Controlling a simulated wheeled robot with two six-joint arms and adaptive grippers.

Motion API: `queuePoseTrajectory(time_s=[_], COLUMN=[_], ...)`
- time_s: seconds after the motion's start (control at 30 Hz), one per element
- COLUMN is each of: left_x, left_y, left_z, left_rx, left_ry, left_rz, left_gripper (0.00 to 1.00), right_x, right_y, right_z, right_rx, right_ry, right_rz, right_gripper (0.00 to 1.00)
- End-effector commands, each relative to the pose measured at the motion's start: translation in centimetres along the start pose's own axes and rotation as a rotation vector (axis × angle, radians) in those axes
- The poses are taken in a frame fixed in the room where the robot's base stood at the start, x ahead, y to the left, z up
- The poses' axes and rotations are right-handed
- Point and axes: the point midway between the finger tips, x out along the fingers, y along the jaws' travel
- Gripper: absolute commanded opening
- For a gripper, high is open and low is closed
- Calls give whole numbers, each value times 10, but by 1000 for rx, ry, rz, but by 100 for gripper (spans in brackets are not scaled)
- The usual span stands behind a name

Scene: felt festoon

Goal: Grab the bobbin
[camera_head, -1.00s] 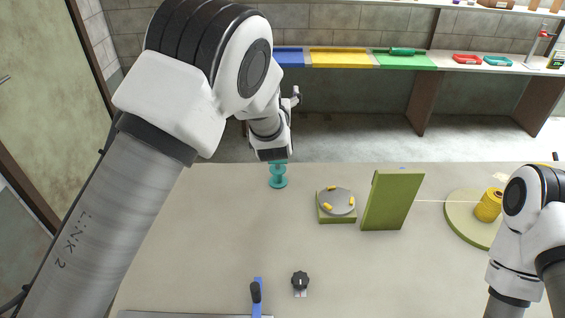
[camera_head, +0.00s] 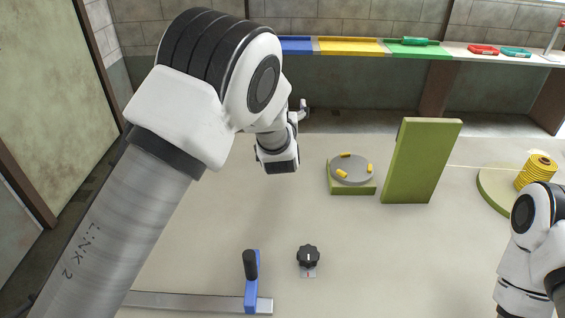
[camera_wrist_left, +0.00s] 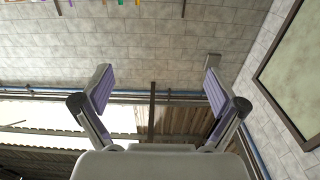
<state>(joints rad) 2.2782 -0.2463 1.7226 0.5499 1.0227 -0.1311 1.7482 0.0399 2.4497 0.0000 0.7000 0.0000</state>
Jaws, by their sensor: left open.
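The teal bobbin does not show in any current view; my left arm's end covers the part of the table where it stood in the earlier head view. My left gripper (camera_wrist_left: 158,82) is open and empty in the left wrist view, its two purple-lined fingers spread wide apart. That view shows wall, pipes and roofing between and around the fingers, and no bobbin.
A grey disc with yellow pegs on a green base (camera_head: 352,188), an upright green panel (camera_head: 423,160) and a yellow thread spool (camera_head: 537,172) stand right of my left wrist. A black knob (camera_head: 308,257) and a blue-based lever (camera_head: 251,284) are in front.

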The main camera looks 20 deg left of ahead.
Motion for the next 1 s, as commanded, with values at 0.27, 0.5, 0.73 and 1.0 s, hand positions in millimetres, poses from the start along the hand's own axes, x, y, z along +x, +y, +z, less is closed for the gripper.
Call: queuePoseTrajectory(time_s=[0.27,0.5,0.73,1.0], left_x=[0,6,35,75], left_y=[0,0,0,0], left_z=[47,94,94,94], left_rx=[0,-3,-3,0], left_ry=[-4,1,1,0], left_rz=[1,-1,-1,0], left_gripper=[96,96,96,96], right_x=[10,5,2,-3], right_y=[0,0,0,0], right_z=[-1,-1,-1,-1], right_rx=[0,0,0,0], right_ry=[2,2,2,2], right_rz=[0,0,0,0], right_gripper=[40,40,40,40])
